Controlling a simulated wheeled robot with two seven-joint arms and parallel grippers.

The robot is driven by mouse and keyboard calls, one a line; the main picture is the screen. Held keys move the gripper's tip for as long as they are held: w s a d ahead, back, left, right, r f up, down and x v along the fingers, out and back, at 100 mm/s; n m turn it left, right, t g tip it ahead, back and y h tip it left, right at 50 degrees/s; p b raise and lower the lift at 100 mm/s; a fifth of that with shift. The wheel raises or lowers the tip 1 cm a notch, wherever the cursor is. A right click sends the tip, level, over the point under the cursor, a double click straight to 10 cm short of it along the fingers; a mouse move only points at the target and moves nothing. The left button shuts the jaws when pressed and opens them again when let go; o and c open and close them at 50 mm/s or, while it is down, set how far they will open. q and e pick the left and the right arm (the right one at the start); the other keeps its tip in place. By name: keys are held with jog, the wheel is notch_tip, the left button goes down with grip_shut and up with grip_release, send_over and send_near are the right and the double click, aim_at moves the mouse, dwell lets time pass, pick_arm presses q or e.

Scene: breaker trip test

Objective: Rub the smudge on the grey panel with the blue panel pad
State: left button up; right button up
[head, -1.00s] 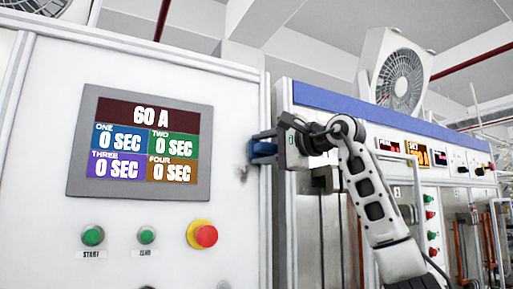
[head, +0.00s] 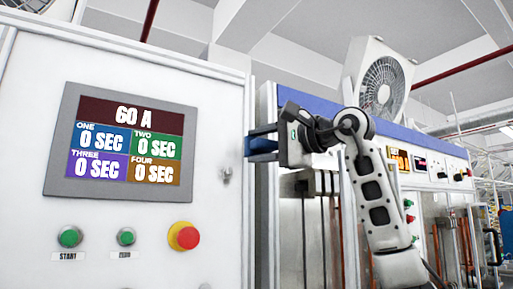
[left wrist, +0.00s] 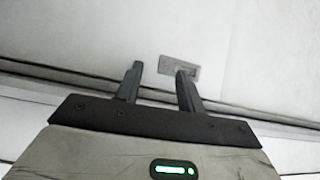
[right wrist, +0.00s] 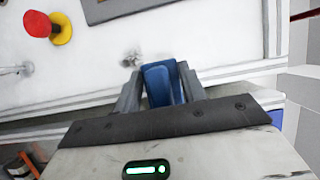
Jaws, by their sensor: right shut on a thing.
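The blue panel pad (head: 262,146) is held between the fingers of my right gripper (head: 258,144), just right of the light panel's edge in the head view. In the right wrist view the pad (right wrist: 162,84) stands between the closed fingers, pointing at the panel (right wrist: 185,40). A small dark grey mark (right wrist: 132,58) lies just beyond the left fingertip; it also shows in the head view (head: 226,175). I cannot tell whether it is the smudge or a fitting. Pad contact with the panel is not clear. My left gripper (left wrist: 158,70) is open and empty, seen only in its wrist view.
The panel carries a screen (head: 126,143), green buttons (head: 69,237) and a red stop button (head: 184,236). A second cabinet with a blue strip (head: 310,104) and a fan (head: 382,85) stands behind my right arm. A grey plate (left wrist: 180,67) lies beyond my left fingers.

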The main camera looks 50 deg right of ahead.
aim_at(264, 142)
jog(key=shift+s+a, duration=0.25)
jog(key=shift+s, duration=0.5)
jog(key=shift+s+a, duration=0.2)
jog(key=shift+s, duration=0.5)
jog(key=shift+w, duration=0.1)
